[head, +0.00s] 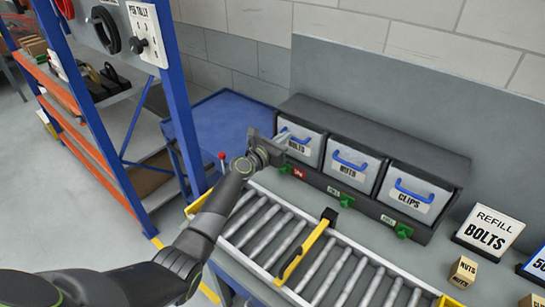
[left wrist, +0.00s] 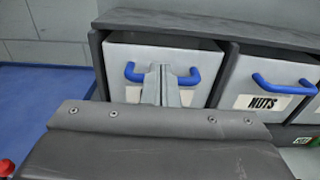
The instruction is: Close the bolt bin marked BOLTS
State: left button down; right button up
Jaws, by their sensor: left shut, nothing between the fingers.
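The bolt bin (head: 312,153) is the left one of three grey bins in a dark cabinet, with a blue handle and a partly covered BOLTS label. In the left wrist view, the bolt bin (left wrist: 205,62) shows a dark gap above its front, so it looks partly open. My left gripper (head: 286,137) is in front of it. In the left wrist view, the left gripper's (left wrist: 161,75) fingers are shut and empty, over the middle of the blue handle (left wrist: 190,77). I cannot tell whether they touch the bin. My right gripper is not in view.
The NUTS bin (head: 352,168) and CLIPS bin (head: 411,195) stand to the right. A red tag (head: 299,173) sits below the bolt bin, green tags below the others. A roller conveyor (head: 265,225) runs in front. A blue-framed shelf (head: 180,100) stands left.

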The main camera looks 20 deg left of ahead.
aim_at(292, 126)
pick_arm(q)
jog(key=shift+w+d+r+b, duration=0.1)
jog(key=shift+w+d+r, duration=0.15)
jog(key=shift+w, duration=0.4)
jog(key=shift+w+d+r+b, duration=0.15)
jog(key=shift+w+d+r, duration=0.05)
jog(key=shift+w, duration=0.45)
jog(key=shift+w+d+r+b, duration=0.1)
jog(key=shift+w+d+r, duration=0.15)
jog(key=shift+w, duration=0.4)
jog(key=shift+r, duration=0.1)
jog(key=shift+r, duration=0.3)
